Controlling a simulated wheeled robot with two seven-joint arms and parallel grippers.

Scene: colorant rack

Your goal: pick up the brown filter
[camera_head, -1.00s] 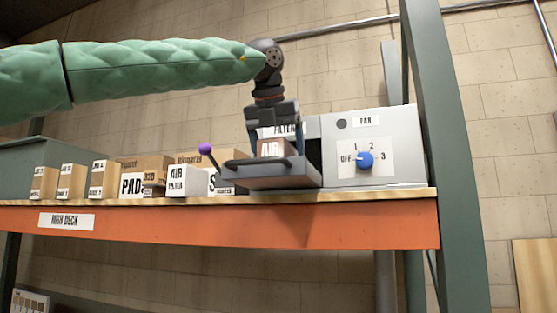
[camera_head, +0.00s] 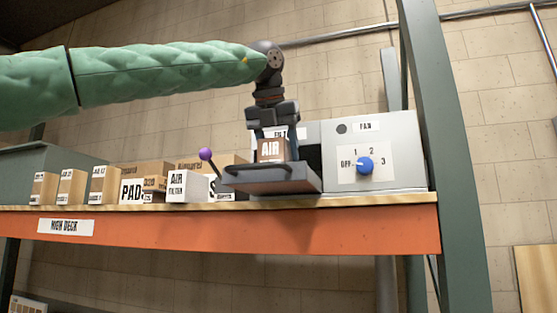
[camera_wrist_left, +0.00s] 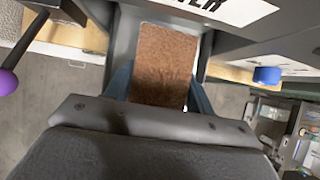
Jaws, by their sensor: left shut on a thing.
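The brown filter (camera_head: 271,150), a small brown block with a white "AIR" label, is at the grey tray (camera_head: 272,180) of the filter unit on the shelf. My left gripper (camera_head: 272,148) points down from above with its fingers on either side of the block, shut on it. In the left wrist view the brown filter's (camera_wrist_left: 166,65) rough top lies between the two bluish fingers. I cannot tell whether its underside touches the tray. My right gripper is not in view.
A grey fan box (camera_head: 375,150) with a blue knob (camera_head: 364,165) stands to the right. A purple-tipped lever (camera_head: 205,154) rises at the tray's left. Several labelled boxes, including a white AIR FILTER box (camera_head: 187,186), line the shelf further left. A green post (camera_head: 445,150) bounds the right end.

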